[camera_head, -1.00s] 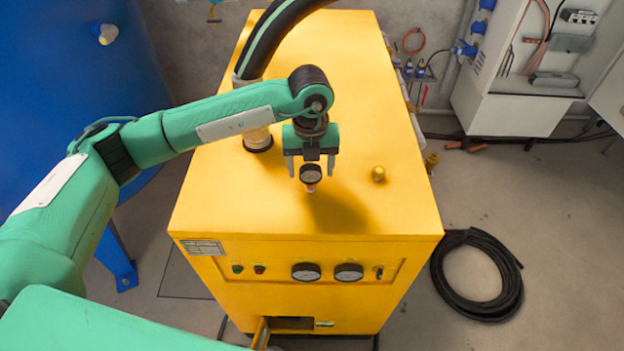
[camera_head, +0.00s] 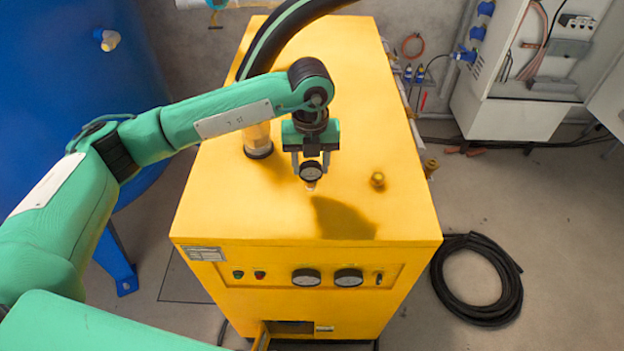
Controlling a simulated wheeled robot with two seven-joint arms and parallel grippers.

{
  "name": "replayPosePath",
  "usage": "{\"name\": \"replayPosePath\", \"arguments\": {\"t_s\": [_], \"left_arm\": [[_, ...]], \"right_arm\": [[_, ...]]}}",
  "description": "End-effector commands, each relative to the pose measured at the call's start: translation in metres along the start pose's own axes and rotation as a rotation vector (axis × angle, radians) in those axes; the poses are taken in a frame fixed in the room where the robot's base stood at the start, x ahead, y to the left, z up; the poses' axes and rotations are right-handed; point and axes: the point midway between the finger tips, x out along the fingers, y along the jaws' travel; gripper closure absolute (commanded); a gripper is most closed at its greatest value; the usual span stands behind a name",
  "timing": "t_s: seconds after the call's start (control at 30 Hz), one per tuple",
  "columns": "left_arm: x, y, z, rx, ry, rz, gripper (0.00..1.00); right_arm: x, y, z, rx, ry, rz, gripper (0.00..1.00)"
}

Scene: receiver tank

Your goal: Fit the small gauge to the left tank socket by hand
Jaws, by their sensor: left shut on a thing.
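The small gauge (camera_head: 311,171) has a round dark-rimmed dial and a brass-coloured stem pointing down. My left gripper (camera_head: 311,162) is shut on it and holds it above the top of the yellow cabinet (camera_head: 270,210). A dark shadow lies on the cabinet top below and to the right, apart from the gauge. The blue tank (camera_head: 70,120) stands at the far left. A pale fitting (camera_head: 106,40) sticks out of its side; I cannot tell if it is the left socket. My right gripper is not in view.
A thick black hose (camera_head: 283,32) rises from a pale pipe fitting on the cabinet top. A small brass knob (camera_head: 377,180) stands right of the gauge. A coiled black hose (camera_head: 477,278) lies on the floor. An open electrical box (camera_head: 530,75) is at the right.

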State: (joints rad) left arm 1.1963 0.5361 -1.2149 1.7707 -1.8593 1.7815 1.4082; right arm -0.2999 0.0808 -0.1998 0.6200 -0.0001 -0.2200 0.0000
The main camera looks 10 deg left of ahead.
Motion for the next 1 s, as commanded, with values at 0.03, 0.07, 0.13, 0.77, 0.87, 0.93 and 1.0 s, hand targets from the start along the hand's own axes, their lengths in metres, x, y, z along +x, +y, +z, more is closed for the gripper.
{"name": "replayPosePath", "arguments": {"t_s": [0.03, 0.07, 0.13, 0.77, 0.87, 0.93, 1.0], "left_arm": [[-0.009, 0.0, 0.0, 0.0, -0.003, -0.001, 1.0], [-0.013, 0.0, 0.0, 0.0, -0.003, -0.002, 1.0], [-0.021, 0.0, 0.0, 0.0, -0.002, -0.001, 1.0], [-0.028, 0.005, -0.001, 0.14, 0.0, -0.001, 1.0], [-0.026, 0.009, -0.002, 0.256, 0.0, -0.001, 1.0], [-0.025, 0.012, -0.002, 0.345, -0.001, -0.001, 1.0], [-0.024, 0.015, -0.003, 0.434, -0.001, -0.002, 1.0]], "right_arm": [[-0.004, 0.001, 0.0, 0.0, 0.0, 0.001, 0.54], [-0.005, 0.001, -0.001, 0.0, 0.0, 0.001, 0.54], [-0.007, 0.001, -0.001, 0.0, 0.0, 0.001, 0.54], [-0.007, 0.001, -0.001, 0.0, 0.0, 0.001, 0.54], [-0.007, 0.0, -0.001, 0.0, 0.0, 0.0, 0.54], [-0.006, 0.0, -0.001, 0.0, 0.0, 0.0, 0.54], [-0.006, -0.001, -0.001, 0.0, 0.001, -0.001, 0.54]]}}
